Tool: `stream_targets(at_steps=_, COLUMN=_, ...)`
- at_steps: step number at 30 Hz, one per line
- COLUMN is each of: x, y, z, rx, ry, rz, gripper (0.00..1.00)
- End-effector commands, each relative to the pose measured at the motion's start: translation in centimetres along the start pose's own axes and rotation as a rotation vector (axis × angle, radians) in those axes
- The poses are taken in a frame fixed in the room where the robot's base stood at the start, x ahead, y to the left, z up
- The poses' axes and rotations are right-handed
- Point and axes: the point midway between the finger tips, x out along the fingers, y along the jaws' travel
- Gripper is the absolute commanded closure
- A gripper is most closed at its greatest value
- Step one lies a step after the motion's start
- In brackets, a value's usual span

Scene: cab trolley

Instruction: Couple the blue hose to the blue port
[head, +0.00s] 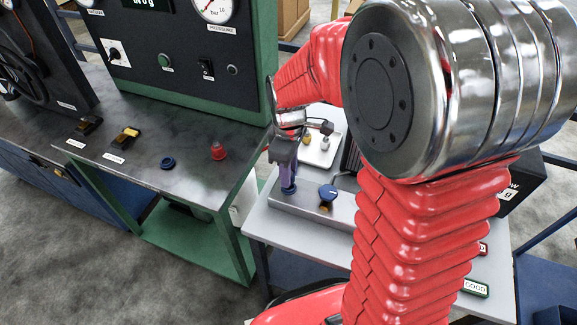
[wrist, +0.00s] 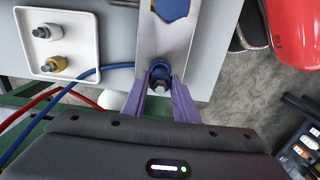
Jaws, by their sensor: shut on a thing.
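My gripper (head: 288,187) has purple fingers and is at the left end of the grey block on the trolley. In the wrist view, its fingers (wrist: 160,88) are shut on a blue collared fitting with a dark metal tip, the blue hose end (wrist: 159,69). The blue hose (wrist: 90,72) curves in from the lower left towards it. The fitting is close to the block's end; I cannot tell whether it touches or is seated in a port. A blue disc (head: 327,193) on a brass stem stands on the block; it partly shows in the wrist view (wrist: 170,8).
A white plate (wrist: 81,24) with a grey and a yellow fitting lies beside the block. A red hose (wrist: 45,100) runs near the blue one. A blue cap (head: 168,162) and a red cap (head: 219,151) stand on the bench. The gauge panel (head: 185,50) rises behind.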

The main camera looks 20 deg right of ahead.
Motion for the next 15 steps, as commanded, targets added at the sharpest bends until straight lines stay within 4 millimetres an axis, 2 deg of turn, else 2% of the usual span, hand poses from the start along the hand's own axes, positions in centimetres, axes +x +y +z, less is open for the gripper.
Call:
stream_targets(at_steps=7, x=1.4, y=0.0, z=0.0, rx=0.000, ry=0.000, rz=0.000, gripper=1.00)
stream_targets(at_steps=15, x=1.6, y=0.0, z=0.0, rx=0.000, ry=0.001, rz=0.001, gripper=1.00)
